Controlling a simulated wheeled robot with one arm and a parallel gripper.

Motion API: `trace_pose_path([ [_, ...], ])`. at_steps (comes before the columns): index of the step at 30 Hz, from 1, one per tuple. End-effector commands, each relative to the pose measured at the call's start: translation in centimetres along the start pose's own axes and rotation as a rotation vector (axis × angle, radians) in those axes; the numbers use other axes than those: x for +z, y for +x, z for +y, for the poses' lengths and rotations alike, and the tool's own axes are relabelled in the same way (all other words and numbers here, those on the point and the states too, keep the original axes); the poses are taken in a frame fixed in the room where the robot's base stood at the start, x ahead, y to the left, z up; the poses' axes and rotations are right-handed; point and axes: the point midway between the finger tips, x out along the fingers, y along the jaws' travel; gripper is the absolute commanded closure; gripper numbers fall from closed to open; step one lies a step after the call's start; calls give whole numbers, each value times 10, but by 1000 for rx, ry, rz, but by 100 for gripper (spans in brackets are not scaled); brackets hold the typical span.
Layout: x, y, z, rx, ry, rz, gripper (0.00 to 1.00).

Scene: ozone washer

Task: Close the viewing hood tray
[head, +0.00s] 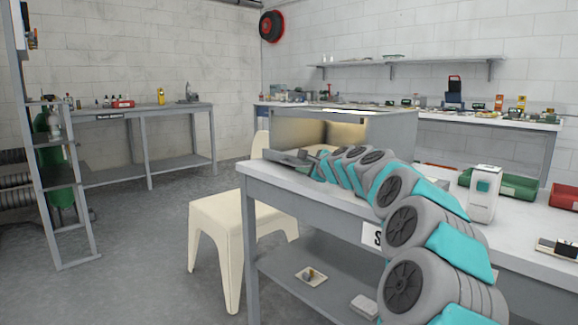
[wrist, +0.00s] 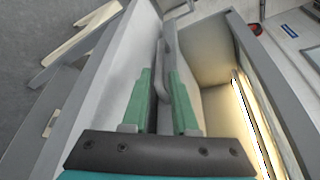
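The viewing hood (head: 388,128) is a grey box with a lit interior on the bench. A grey tray (head: 284,156) sticks out at its left side in the head view. I cannot tell whether the fingers press on that part. My arm hides some of the hood front in the head view.
The bench (head: 300,185) also holds a white device (head: 484,194) and green and red bins (head: 510,184) to the right. A cream chair (head: 222,222) stands close to the bench's left end.

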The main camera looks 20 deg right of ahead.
Motion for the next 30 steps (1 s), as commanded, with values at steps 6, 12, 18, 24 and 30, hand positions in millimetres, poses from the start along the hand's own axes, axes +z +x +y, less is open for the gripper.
trace_pose_path([
  [6,0,10,0,0,0,1,73],
  [12,-1,32,1,0,-2,3,73],
  [18,0,56,2,2,-2,1,73],
  [24,0,72,0,-1,-2,1,73],
  [30,0,78,0,-1,0,0,73],
])
